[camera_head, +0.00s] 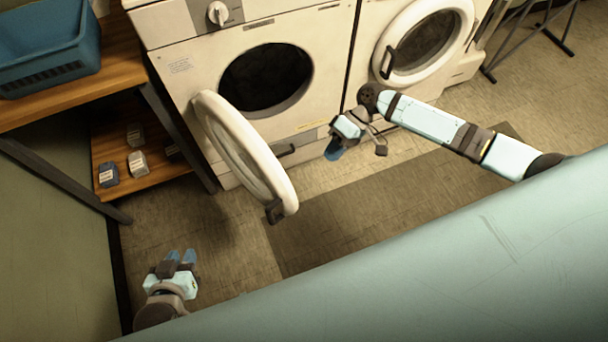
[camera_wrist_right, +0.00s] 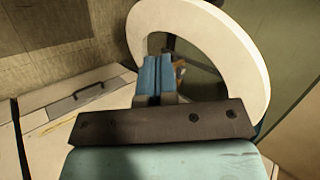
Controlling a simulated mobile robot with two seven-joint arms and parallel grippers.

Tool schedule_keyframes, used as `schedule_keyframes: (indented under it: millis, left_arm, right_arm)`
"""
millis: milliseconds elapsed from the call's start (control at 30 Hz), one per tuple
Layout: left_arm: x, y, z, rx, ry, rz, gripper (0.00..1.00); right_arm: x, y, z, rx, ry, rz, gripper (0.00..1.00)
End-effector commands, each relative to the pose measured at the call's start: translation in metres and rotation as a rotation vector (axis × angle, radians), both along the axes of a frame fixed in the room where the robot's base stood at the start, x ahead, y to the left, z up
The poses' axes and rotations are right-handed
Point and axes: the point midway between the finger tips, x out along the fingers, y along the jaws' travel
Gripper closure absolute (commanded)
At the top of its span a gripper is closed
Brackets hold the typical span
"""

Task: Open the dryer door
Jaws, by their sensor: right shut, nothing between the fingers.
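The left white machine (camera_head: 170,60) has its round door (camera_head: 262,157) swung wide open toward me, and its dark drum opening (camera_head: 265,78) shows. A dark handle (camera_head: 274,211) is on the door's free edge. My right gripper (camera_head: 337,148) is shut and empty, in front of the machine, to the right of the open door and apart from it. In the right wrist view its blue fingers (camera_wrist_right: 155,78) are together, with the white door ring (camera_wrist_right: 215,35) behind them. My left gripper (camera_head: 181,257) is low at the left, its fingertips apart and empty.
A second white machine at the right has its round door (camera_head: 455,18) closed. A wooden shelf (camera_head: 130,68) at the left bears a blue basket (camera_head: 50,40), with small boxes (camera_head: 138,162) below. A dark mat (camera_head: 330,225) lies on the floor. A metal rack (camera_head: 510,45) stands far right.

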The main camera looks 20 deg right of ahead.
Motion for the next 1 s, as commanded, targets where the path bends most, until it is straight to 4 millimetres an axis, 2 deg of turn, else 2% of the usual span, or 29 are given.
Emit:
schedule_keyframes:
  millis: [167, 500, 700, 1000]
  left_arm:
    - [0.001, -0.004, 0.001, -0.008, -0.002, 0.0, 0.7]
    - [0.002, -0.004, 0.002, -0.009, -0.004, 0.002, 0.7]
    - [0.002, 0.0, 0.007, 0.003, -0.009, -0.003, 0.7]
    - [0.001, 0.003, 0.004, 0.012, -0.008, -0.007, 0.7]
  right_arm:
    - [-0.008, 0.018, -0.017, 0.002, 0.001, 0.002, 1.0]
    - [-0.029, 0.067, -0.067, 0.001, 0.002, 0.001, 1.0]
    - [-0.039, 0.092, -0.064, 0.001, 0.0, 0.003, 1.0]
    - [-0.043, 0.102, -0.065, 0.0, 0.0, 0.0, 1.0]
